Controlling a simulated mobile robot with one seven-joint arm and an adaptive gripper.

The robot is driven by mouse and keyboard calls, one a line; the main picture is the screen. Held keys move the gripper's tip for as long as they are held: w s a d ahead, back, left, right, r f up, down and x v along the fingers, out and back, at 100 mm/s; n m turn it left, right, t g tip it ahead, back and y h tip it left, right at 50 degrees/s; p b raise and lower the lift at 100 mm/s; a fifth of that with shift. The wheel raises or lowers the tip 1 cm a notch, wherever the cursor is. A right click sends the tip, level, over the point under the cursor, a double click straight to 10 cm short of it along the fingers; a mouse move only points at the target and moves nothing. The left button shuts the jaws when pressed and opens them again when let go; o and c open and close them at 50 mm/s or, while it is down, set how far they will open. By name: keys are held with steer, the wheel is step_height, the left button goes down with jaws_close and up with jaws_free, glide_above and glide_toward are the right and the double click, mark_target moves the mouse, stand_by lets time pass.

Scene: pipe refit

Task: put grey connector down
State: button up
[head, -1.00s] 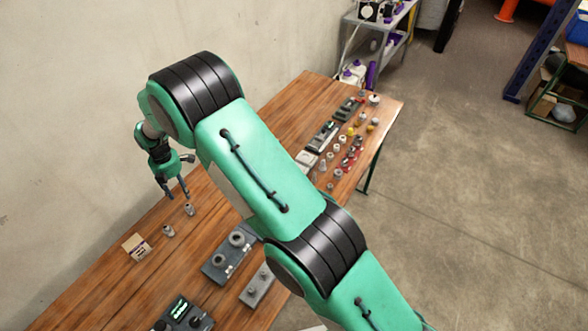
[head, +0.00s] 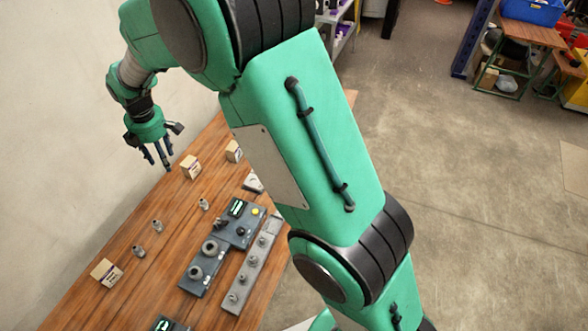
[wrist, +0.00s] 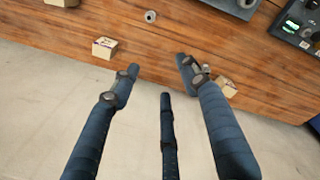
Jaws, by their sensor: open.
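Three small grey connectors stand on the wooden table: one (head: 138,251) near the front box, one (head: 157,226) just behind it, and one (head: 203,204) farther right. I cannot tell which one the task means. One connector (wrist: 150,16) also shows at the top of the wrist view. My gripper (head: 160,160) is above the wall-side edge of the table, beyond these connectors and beside a small box. Its three fingers (wrist: 165,85) are spread open. A small grey piece shows at the right fingertip in the wrist view; I cannot tell whether it is a finger part.
Small cardboard boxes stand at the front (head: 106,272), near my gripper (head: 190,167) and beyond it (head: 233,150). A dark grey fixture (head: 208,247) and a grey rail with pegs (head: 250,262) lie toward the right edge. The wall is close on the left.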

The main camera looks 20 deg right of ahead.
steer(key=s+d+r+m+t, duration=0.1)
steer(key=s+d+r+m, duration=0.5)
steer(key=d+r, duration=0.4)
steer(key=s+d+r+m+t, duration=0.1)
steer(key=s+d+r+m, duration=0.2)
steer(key=s+d+r, duration=0.65)
steer(key=s+d+m+t, duration=0.1)
steer(key=s+d+m, duration=0.5)
steer(key=s, duration=0.6)
steer(key=s+d+r+m+t, duration=0.1)
steer(key=s+d+m, duration=0.5)
steer(key=s, duration=0.6)
steer(key=shift+d+r+h, duration=0.3)
steer(key=shift+d, duration=0.7)
steer(key=shift+f, duration=0.15)
step_height(320, 180, down, 7)
steer(key=b, duration=0.7)
steer(key=shift+o, duration=0.6)
